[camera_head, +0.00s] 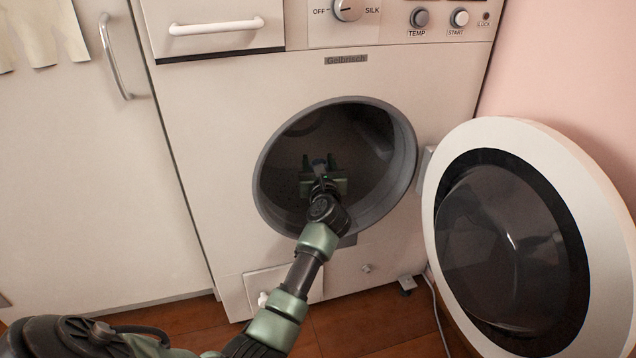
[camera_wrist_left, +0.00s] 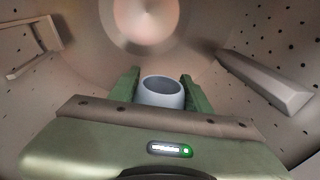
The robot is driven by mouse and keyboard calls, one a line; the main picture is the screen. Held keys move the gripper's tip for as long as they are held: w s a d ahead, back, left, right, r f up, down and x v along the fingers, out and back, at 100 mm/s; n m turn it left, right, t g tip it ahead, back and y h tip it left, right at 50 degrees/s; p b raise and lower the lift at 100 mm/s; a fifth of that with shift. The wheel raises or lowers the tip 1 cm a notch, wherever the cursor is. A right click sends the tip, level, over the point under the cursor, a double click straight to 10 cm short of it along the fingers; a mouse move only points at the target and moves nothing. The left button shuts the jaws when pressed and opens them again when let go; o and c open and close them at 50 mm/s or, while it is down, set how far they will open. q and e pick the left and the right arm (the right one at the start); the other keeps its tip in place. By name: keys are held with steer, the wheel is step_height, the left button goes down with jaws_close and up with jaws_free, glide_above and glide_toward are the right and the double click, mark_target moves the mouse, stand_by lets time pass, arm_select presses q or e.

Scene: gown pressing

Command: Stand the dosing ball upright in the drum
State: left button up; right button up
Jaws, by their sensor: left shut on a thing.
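The dosing ball (camera_wrist_left: 162,92) is a small blue-grey cup with a round open top, seen in the left wrist view between the two green fingers of my left gripper (camera_wrist_left: 160,90). The fingers are shut on its sides, and its opening faces up. Its lower part is hidden behind the gripper body. In the head view my left gripper (camera_head: 322,170) reaches through the round door opening into the drum (camera_head: 365,150), with the ball only a small bluish patch there. I cannot tell whether the ball touches the drum floor. My right gripper is not in view.
The washer door (camera_head: 600,230) stands open at the right. The grey opening rim (camera_head: 408,150) surrounds my left arm. Inside the perforated drum, a raised paddle (camera_wrist_left: 265,82) lies to the right and another (camera_wrist_left: 32,62) to the left. A cabinet (camera_head: 80,190) stands left of the washer.

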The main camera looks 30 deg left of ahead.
arm_select(q)
step_height(320, 180, down, 3)
steer(key=shift+f+b, duration=0.1)
steer(key=shift+b, duration=1.15)
steer(key=shift+f, duration=0.35)
steer(key=shift+r, duration=0.1)
steer(key=shift+f+b, duration=0.45)
steer(key=shift+f, duration=0.15)
steer(key=o, duration=1.3)
